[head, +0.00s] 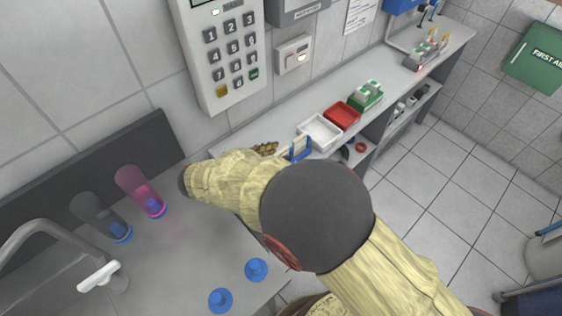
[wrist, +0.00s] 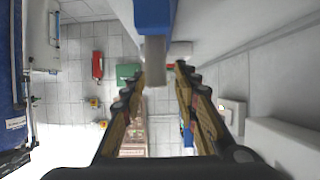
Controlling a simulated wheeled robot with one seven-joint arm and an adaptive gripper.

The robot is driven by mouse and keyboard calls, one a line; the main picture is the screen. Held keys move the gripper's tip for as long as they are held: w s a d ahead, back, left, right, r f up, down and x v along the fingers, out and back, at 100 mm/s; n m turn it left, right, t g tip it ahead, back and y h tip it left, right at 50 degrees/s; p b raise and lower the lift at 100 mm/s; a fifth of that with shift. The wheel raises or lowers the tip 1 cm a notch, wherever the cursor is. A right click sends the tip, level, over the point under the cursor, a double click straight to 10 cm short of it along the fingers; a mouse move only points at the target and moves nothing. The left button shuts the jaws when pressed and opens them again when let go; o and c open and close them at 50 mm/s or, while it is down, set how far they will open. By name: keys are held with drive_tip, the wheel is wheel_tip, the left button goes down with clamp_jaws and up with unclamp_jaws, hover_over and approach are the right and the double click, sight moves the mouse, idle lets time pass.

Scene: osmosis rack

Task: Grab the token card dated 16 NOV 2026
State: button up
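My gripper (head: 268,148) is low over the near part of the counter, left of the white tray. In the wrist view its two fingers (wrist: 157,74) stand apart, and it is open. A blue piece (wrist: 155,14) with a grey block (wrist: 155,60) comes down from the top of that view, between the fingers; I cannot tell whether it touches them. In the head view a blue frame with a pale piece (head: 300,149) stands just right of the fingers, partly hidden by my arm. No date is legible, so I cannot identify the 16 NOV 2026 token card.
A white tray (head: 320,131), a red tray (head: 343,115) and a green rack (head: 367,95) line the counter. A keypad panel (head: 228,55) and a small wall box (head: 293,54) are above.

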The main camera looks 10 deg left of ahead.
drive_tip(key=x, duration=0.2)
drive_tip(key=shift+w+d+f+b, duration=0.2)
drive_tip(key=shift+w+b, duration=0.05)
drive_tip(key=shift+b, duration=0.1)
drive_tip(key=c, duration=0.8)
